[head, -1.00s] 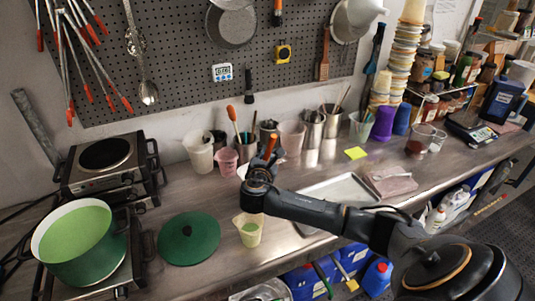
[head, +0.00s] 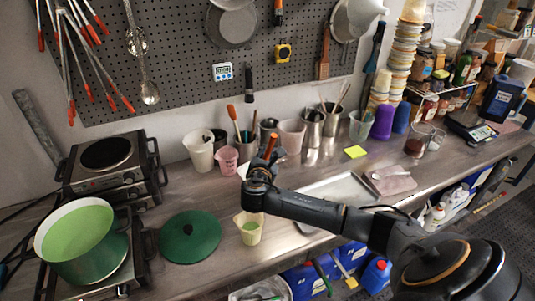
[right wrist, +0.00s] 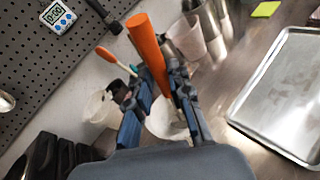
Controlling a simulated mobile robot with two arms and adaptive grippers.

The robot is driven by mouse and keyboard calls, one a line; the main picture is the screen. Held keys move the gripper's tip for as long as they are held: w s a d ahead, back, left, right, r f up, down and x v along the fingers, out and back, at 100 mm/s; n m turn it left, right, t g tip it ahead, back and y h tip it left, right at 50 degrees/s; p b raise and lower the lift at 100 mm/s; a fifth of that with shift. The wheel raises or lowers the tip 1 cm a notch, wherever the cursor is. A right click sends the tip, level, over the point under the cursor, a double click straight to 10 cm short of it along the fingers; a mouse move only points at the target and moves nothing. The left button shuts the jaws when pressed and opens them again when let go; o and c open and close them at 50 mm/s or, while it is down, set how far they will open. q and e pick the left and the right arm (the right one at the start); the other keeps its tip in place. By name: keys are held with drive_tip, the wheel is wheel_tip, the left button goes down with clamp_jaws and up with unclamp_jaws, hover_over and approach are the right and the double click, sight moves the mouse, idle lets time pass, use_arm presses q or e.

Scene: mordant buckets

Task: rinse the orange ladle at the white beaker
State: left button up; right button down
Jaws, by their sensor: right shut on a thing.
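My right gripper (right wrist: 160,100) is shut on the orange handle (right wrist: 148,50) of the ladle, which points up and slightly tilted between the fingers. In the head view the handle (head: 271,144) rises above my right gripper (head: 266,160). The ladle's bowl is hidden. A white vessel, apparently the white beaker (head: 242,171), shows just left of the gripper and is mostly covered by it. In the right wrist view the white vessel (right wrist: 160,122) lies behind the fingers. I cannot tell whether the ladle is inside or above it. My left gripper is not in view.
A green pot (head: 83,245) of green liquid stands on a hotplate at left, with a green lid (head: 189,237) beside it. A small yellowish cup (head: 249,228) stands near the front edge. Pitchers, a pink beaker (head: 227,159) and metal cups line the wall. A metal tray (head: 335,198) lies right.

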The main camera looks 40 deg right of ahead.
drive_tip(key=shift+s+a+p, duration=0.3)
drive_tip(key=shift+s+a, duration=0.1)
drive_tip(key=shift+a, duration=0.25)
drive_tip(key=shift+w+d, duration=0.45)
drive_tip(key=shift+d, duration=0.3)
drive_tip(key=shift+r, duration=0.1)
wheel_tip(320, 180, up, 12)
idle(0.3)
drive_tip(key=shift+f, duration=0.25)
idle(2.8)
drive_tip(key=shift+s+a+f+b, duration=0.1)
drive_tip(key=shift+f+b, duration=0.8)
drive_tip(key=shift+f, duration=1.05)
drive_tip(key=shift+s+a+f+b, duration=0.15)
drive_tip(key=shift+f+b, duration=0.75)
drive_tip(key=shift+f, duration=1)
drive_tip(key=shift+w+a+f+b, duration=0.1)
drive_tip(key=shift+f+b, duration=0.8)
drive_tip(key=shift+f, duration=1.05)
